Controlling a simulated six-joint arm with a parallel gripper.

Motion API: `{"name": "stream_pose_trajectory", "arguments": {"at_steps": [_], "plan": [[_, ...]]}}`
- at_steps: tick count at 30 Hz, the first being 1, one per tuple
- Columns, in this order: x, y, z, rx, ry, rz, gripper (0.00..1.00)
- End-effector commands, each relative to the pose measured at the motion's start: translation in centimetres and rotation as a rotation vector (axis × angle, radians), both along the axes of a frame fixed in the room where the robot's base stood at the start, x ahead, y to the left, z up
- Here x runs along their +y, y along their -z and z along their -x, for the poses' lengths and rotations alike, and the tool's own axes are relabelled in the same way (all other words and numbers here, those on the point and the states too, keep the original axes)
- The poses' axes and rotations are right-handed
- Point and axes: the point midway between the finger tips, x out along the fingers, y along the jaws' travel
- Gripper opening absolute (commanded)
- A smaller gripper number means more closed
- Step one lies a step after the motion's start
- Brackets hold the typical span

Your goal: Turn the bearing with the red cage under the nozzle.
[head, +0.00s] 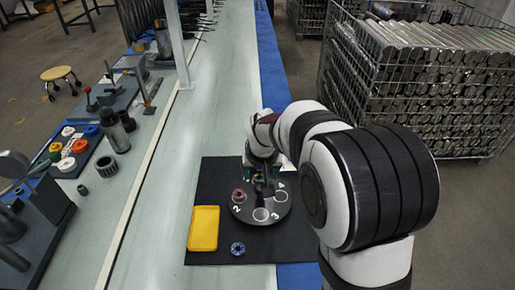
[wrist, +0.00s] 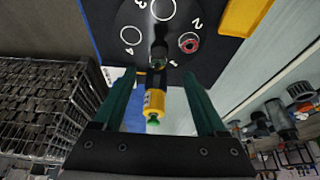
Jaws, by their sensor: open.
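The bearing with the red cage (head: 238,196) sits on the black round turntable (head: 244,215), beside the number 2. It also shows in the wrist view (wrist: 189,42). Empty white rings mark the places at 3 and 4. The dark nozzle (wrist: 158,50) belongs to a yellow dispenser (wrist: 154,102) with a green end, standing over the turntable near the number 1. My gripper (wrist: 160,78) is open, with its two green fingers either side of the dispenser in the picture; I cannot tell how far apart in depth they are. My arm hides part of the turntable's far side.
A yellow tray (head: 203,228) and a bearing with a blue cage (head: 238,248) lie on the black mat (head: 205,173). Tools and parts line the left bench. A wire crate of metal tubes (head: 415,85) stands at the right.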

Motion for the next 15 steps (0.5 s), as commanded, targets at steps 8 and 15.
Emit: {"name": "stream_pose_trajectory", "arguments": {"at_steps": [8, 15], "plan": [[-0.1, 7.6, -3.0, 0.005, 0.002, 0.000, 0.74], [-0.1, 10.5, -4.2, 0.002, 0.002, -0.001, 0.74]]}}
